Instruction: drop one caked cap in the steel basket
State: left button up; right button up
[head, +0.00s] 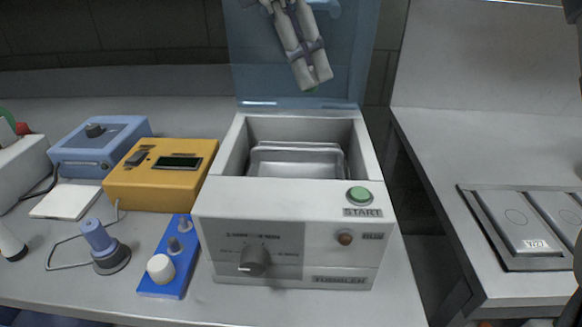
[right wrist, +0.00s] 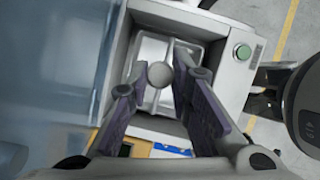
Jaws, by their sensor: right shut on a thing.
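The steel basket (head: 297,152) sits inside the open tank of the white bath unit (head: 300,225); its bright inside also shows in the right wrist view (right wrist: 152,49). My right gripper (head: 313,80) is high behind the tank, in front of the raised blue lid, fingers pointing down. In the right wrist view it is shut on a small round grey cap (right wrist: 160,75), seen against the basket. Whether the cap is caked cannot be told. My left gripper is not in view.
The clear blue lid (head: 345,60) stands upright at the bath's rear. A green START button (head: 359,195) is on top. A yellow box (head: 160,175), blue box (head: 100,146) and white tile (head: 66,201) stand left. A gap separates the right bench with its tray (head: 520,264).

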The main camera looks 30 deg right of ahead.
jog(key=f, duration=0.3)
jog(key=shift+s+f, duration=0.3)
jog(key=shift+f, duration=0.45)
jog(key=o, duration=0.8)
jog(key=shift+w, duration=0.1)
jog(key=v, duration=1.2)
jog(key=shift+r, duration=0.1)
